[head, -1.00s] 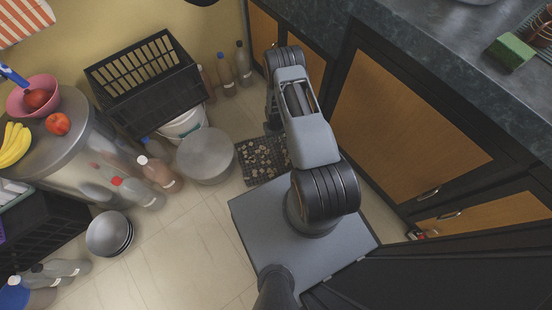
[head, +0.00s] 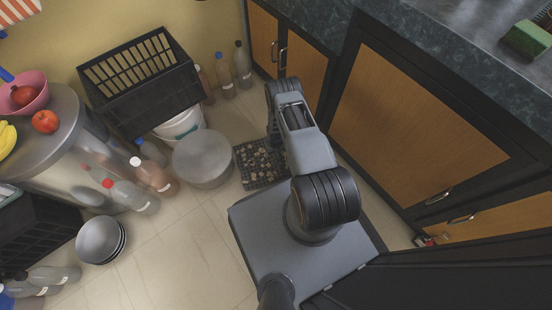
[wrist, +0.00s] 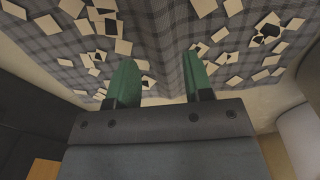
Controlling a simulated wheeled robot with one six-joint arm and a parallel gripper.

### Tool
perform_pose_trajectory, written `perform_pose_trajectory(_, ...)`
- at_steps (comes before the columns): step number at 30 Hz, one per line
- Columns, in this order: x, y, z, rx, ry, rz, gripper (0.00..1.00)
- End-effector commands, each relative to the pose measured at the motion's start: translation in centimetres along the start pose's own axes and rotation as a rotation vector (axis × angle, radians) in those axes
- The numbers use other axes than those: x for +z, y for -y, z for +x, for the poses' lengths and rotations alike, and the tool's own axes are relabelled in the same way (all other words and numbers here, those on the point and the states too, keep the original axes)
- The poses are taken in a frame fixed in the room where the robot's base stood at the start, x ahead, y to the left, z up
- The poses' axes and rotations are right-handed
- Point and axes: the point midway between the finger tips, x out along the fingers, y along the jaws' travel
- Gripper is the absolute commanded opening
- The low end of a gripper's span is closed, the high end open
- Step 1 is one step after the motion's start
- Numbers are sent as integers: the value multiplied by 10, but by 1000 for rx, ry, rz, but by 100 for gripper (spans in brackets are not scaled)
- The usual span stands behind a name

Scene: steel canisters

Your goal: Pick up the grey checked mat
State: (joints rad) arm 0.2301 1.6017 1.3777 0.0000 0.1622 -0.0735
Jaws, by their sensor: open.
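The grey checked mat (head: 248,179) lies on the floor by the cupboards in the head view, with many small pale and dark pieces scattered on it. My arm hides its right part. In the wrist view the mat (wrist: 160,42) fills the top, and a crease or ridge runs down it between my fingers. My gripper (wrist: 158,72) is open, its two green fingers pointing at the mat's near edge, one on each side of the crease. No mat shows gripped. I cannot tell whether the fingertips touch it. My gripper is hidden in the head view.
A low steel canister (head: 203,158) stands just left of the mat, with a white bucket (head: 180,122) and black crate (head: 150,95) behind. Bottles (head: 152,174) and stacked bowls (head: 98,240) stand further left. Cupboards (head: 410,125) close off the right.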

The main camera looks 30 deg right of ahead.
Motion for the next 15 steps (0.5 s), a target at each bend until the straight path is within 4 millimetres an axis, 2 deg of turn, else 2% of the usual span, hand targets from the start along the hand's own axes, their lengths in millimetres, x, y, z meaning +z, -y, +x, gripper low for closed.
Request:
perform_pose_trajectory(1,1,0,11,0,2,0,47)
perform_pose_trajectory(7,0,1,38,0,1,0,47)
perform_pose_trajectory(15,-1,1,41,0,0,0,47)
